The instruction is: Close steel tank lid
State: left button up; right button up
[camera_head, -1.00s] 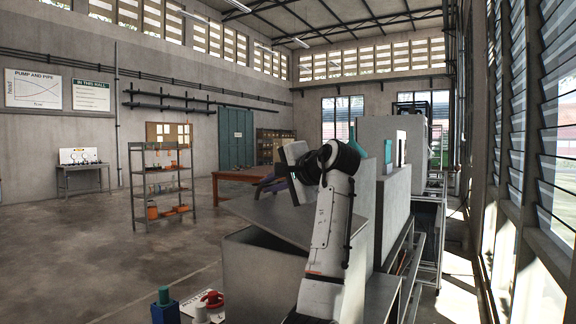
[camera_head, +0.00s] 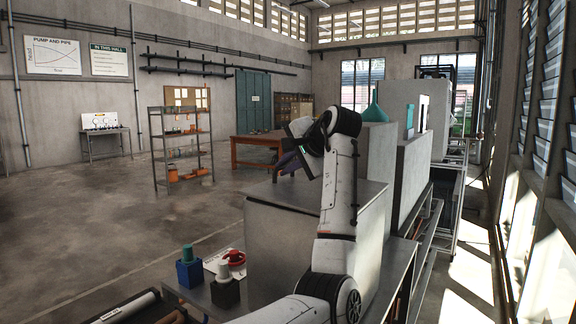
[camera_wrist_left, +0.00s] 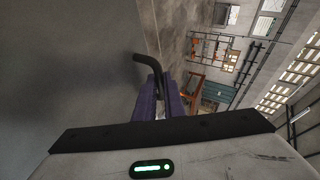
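The steel tank (camera_head: 285,250) stands on a bench in the middle of the head view. My arm covers part of the lid and tank. My left gripper (camera_head: 287,163) is at the lid's far side, its purple fingers partly hidden by the wrist. In the left wrist view, the fingers (camera_wrist_left: 158,100) are close together around a dark bent handle (camera_wrist_left: 148,66) beside the grey lid surface (camera_wrist_left: 70,70). My right gripper is not in view.
Blue (camera_head: 189,268) and dark (camera_head: 225,287) blocks with rounded tops and a red ring-shaped part (camera_head: 234,258) sit on the bench left of the tank. Grey cabinets (camera_head: 412,175) stand behind it. The floor to the left is open, with a shelf rack (camera_head: 182,150).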

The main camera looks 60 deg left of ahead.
pick_arm(q)
jog(key=o, duration=0.3)
jog(key=shift+s+a+r, duration=0.15)
jog(key=shift+s+a, duration=0.25)
jog(key=shift+s, duration=0.15)
jog(key=shift+o, duration=0.7)
jog(key=shift+s+a, duration=0.1)
jog(key=shift+w+d, duration=0.3)
jog(key=shift+d, duration=0.05)
jog(key=b+v, duration=0.1)
jog(key=v, duration=0.9)
jog(key=shift+w, duration=0.15)
